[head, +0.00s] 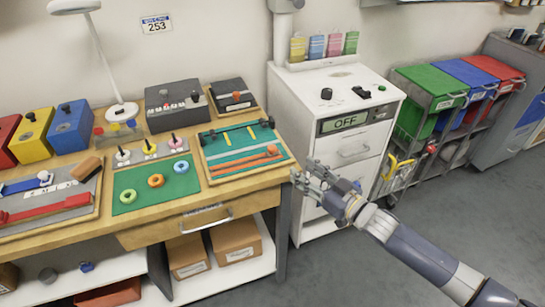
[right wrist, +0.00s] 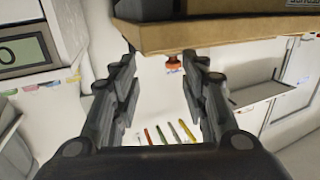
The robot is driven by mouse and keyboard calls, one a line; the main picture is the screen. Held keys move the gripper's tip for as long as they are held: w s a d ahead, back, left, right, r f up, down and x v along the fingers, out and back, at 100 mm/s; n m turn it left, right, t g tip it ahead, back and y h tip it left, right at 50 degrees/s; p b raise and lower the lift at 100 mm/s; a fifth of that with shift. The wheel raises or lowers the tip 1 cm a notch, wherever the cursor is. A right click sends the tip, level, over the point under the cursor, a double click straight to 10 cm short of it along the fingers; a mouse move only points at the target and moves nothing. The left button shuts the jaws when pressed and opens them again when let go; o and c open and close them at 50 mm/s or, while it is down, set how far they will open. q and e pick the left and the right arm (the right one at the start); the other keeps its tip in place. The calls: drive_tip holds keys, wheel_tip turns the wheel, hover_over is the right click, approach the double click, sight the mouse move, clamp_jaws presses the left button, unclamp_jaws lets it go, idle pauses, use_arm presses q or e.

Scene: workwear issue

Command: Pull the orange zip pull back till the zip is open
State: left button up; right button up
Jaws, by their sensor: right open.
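The teal zip board (head: 222,148) lies in a wooden frame at the right end of the workbench. An orange strip runs across its lower part, with a small orange piece, seemingly the zip pull (head: 272,149), at its right end. How far the zip is open is too small to tell. My right gripper (head: 308,178) is open and empty, off the bench's right edge, to the right of the board and apart from it. In the right wrist view its fingers (right wrist: 160,85) are spread with nothing between them. My left gripper is out of view.
A green mat (head: 128,198) with coloured rings lies left of the board. Grey boxes (head: 178,106) and a lamp (head: 125,112) stand behind. A white cabinet (head: 310,95) with an OFF display stands right of the bench. Colored bins (head: 425,82) are farther right.

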sight(275, 150)
drive_tip(key=shift+n+y, duration=0.3)
drive_tip(key=shift+y, duration=0.2)
drive_tip(key=x, duration=0.4)
drive_tip(key=r+x, duration=0.1)
drive_tip(key=x, duration=0.3)
drive_tip(key=s+a+r+x, duration=0.1)
drive_tip(key=x, duration=0.3)
drive_tip(key=shift+r+p, duration=0.1)
drive_tip(key=shift+p, duration=0.25)
clamp_jaws()
